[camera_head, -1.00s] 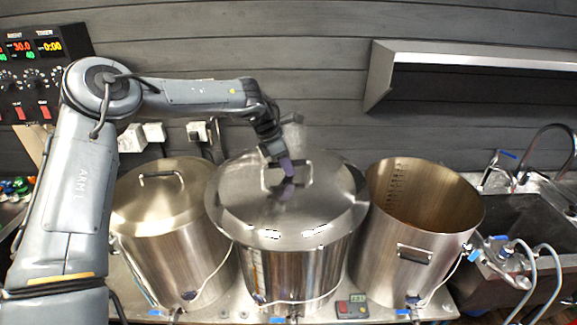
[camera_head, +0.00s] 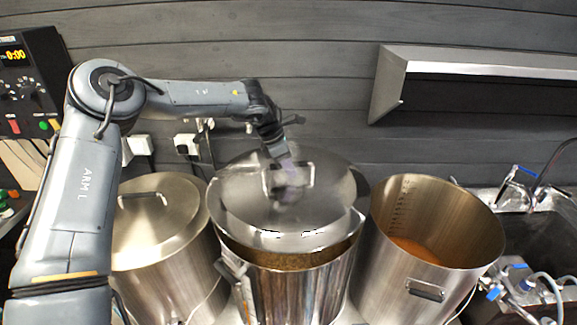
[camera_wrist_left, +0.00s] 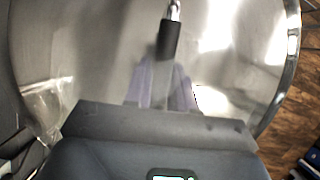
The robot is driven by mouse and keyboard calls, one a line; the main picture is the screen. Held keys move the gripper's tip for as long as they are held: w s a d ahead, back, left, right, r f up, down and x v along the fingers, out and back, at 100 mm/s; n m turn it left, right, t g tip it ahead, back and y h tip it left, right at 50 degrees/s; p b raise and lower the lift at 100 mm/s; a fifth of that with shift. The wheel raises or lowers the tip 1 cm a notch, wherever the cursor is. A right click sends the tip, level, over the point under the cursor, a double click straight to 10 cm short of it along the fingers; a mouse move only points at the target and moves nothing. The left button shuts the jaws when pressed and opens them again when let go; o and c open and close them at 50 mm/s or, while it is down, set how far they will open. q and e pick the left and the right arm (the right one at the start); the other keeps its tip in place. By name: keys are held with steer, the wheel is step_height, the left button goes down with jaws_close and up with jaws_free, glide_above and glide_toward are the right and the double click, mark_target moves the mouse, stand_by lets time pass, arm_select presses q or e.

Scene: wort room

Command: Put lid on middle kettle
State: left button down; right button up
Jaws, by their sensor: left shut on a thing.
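My left gripper (camera_head: 287,168) is shut on the handle of a round steel lid (camera_head: 325,205); in the wrist view its pale purple fingers (camera_wrist_left: 163,85) close around the dark handle grip (camera_wrist_left: 170,40). The lid covers the back and centre of the middle kettle (camera_head: 300,290). At the front, a crescent of the kettle's opening shows below the lid's edge, with brownish contents inside. The lid's back edge against the kettle rim is hidden, so I cannot tell whether it touches. My right gripper is not in view.
The left kettle (camera_head: 165,265) has its own lid (camera_head: 155,215) on. The right kettle (camera_head: 425,285) is open, with orange-brown contents. A steel shelf (camera_head: 450,62) juts from the wall. A sink (camera_head: 540,235) with taps and hoses is at the right.

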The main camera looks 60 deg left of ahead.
mark_target(289, 179)
arm_select(q)
steer(key=shift+w+f+b, duration=0.1)
steer(key=shift+f+b, duration=1.7)
steer(key=shift+f, duration=0.7)
steer(key=shift+f+b, duration=0.65)
steer(key=shift+f, duration=0.5)
steer(key=c, duration=0.9)
jaws_free()
steer(key=shift+o, duration=0.2)
steer(key=shift+f, duration=0.2)
steer(key=b+v, duration=0.1)
steer(key=v, duration=1)
